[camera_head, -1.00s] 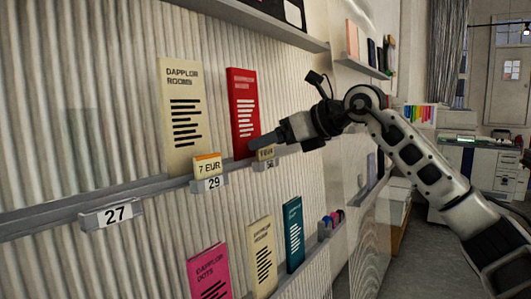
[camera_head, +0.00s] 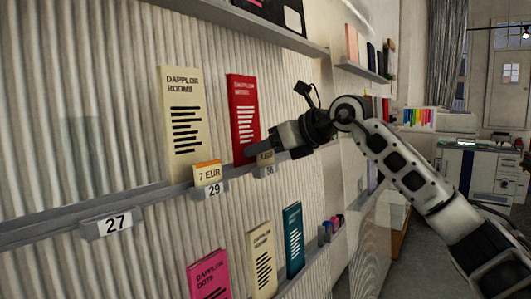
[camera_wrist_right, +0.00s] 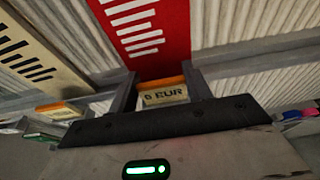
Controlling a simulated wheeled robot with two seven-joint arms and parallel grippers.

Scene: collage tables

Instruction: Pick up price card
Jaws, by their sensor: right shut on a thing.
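My right gripper (camera_head: 262,153) is at the shelf ledge, just below a red booklet (camera_head: 243,114). It is shut on a small cream price card with an orange top edge (camera_head: 265,158). In the right wrist view the price card (camera_wrist_right: 163,92) stands between the two fingers and reads about "6 EUR". In the head view the gripper partly hides the card. The card is still right at its numbered holder (camera_head: 266,170); I cannot tell whether it is clear of it. My left gripper is not in view.
Another price card, "7 EUR" (camera_head: 207,172), stands in holder 29 (camera_head: 210,190) to the left, below a cream booklet (camera_head: 184,122). Holder 27 (camera_head: 115,224) is empty. More booklets stand lower down, including a pink one (camera_head: 209,275). The corrugated wall is close behind.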

